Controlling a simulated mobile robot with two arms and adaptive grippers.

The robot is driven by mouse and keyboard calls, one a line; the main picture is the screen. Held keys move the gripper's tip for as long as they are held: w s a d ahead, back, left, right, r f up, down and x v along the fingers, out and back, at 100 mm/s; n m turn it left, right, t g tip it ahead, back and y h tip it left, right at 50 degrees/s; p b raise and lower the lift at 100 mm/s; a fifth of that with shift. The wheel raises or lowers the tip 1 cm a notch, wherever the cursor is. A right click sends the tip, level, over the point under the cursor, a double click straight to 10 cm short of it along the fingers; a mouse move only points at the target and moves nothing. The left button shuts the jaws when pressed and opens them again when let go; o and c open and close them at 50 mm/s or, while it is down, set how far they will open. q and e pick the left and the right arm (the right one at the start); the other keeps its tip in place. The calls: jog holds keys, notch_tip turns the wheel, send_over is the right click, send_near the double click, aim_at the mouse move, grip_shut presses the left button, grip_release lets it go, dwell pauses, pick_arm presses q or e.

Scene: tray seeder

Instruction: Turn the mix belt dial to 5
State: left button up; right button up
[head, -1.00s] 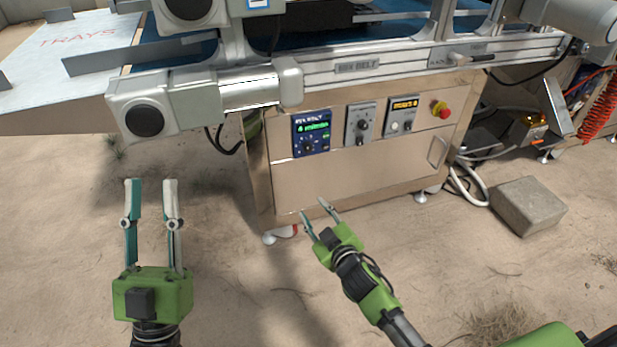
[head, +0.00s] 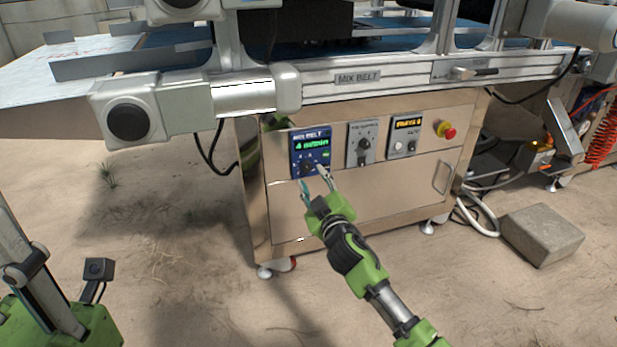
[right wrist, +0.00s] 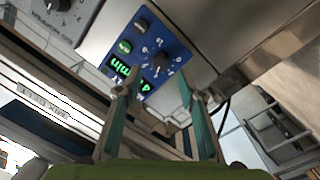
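The mix belt panel (head: 311,147) is a blue box on the steel cabinet front. Its green display reads 4 m/min, and its small dark dial (head: 307,167) sits below. In the right wrist view the dial (right wrist: 160,62) has a scale around it; its exact setting is too small to read. My right gripper (head: 313,177) is open and empty, with its fingertips just in front of the panel's lower part. In the right wrist view the dial appears between the two fingers, apparently untouched. My left gripper (head: 40,285) is at the lower left edge, partly cut off.
A grey dial panel (head: 362,143), a panel with an orange display (head: 405,136) and a red emergency button (head: 447,131) are to the right. The conveyor frame (head: 420,82) overhangs the cabinet. A concrete block (head: 542,234) lies on the sand at right.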

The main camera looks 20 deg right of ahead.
aim_at(307, 169)
jog(key=shift+w+b, duration=0.75)
jog(key=shift+w, duration=1.65)
grip_shut()
